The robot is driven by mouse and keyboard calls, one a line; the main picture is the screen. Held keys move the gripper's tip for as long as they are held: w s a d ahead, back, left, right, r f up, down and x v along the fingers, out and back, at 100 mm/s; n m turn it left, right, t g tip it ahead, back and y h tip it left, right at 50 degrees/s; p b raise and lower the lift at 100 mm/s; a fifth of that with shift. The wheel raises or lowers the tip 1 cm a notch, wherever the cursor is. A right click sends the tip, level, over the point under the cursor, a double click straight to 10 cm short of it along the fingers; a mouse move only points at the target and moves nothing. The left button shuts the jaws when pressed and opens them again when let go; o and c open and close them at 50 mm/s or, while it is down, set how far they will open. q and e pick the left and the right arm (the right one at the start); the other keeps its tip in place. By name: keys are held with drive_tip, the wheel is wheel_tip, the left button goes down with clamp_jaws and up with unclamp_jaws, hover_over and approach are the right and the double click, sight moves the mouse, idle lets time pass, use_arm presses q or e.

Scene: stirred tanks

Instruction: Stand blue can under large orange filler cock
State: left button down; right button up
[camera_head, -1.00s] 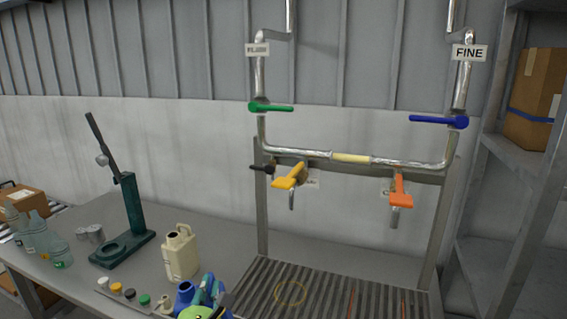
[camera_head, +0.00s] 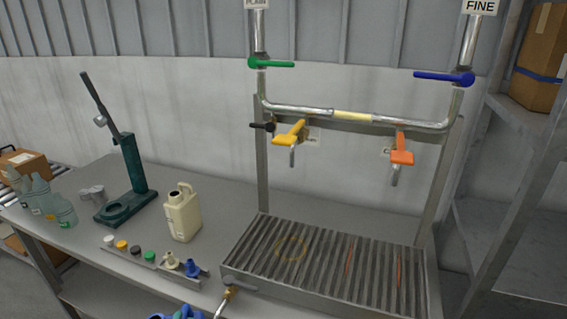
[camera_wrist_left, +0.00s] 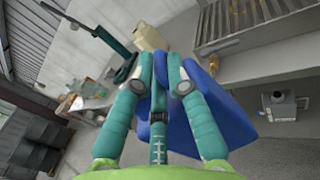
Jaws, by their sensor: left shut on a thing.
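The blue can (camera_wrist_left: 218,125) is in my left gripper (camera_wrist_left: 172,82), whose teal fingers are shut on it in the left wrist view. My right gripper is not in view.
A yellow cock (camera_head: 289,135) hangs left of the orange one, above a yellow ring on the grate. A cream can (camera_head: 183,215), a teal press (camera_head: 127,185) and a row of caps (camera_head: 135,250) stand left. A brass valve (camera_head: 229,293) juts from the grate's front.

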use_arm(q)
wheel_tip(320, 180, down, 7)
drive_tip(key=b, duration=0.7)
drive_tip(key=shift+w+a, duration=0.1)
drive_tip(key=shift+a, duration=0.05)
drive_tip(key=shift+d+r, duration=0.1)
drive_tip(key=shift+d, duration=0.1)
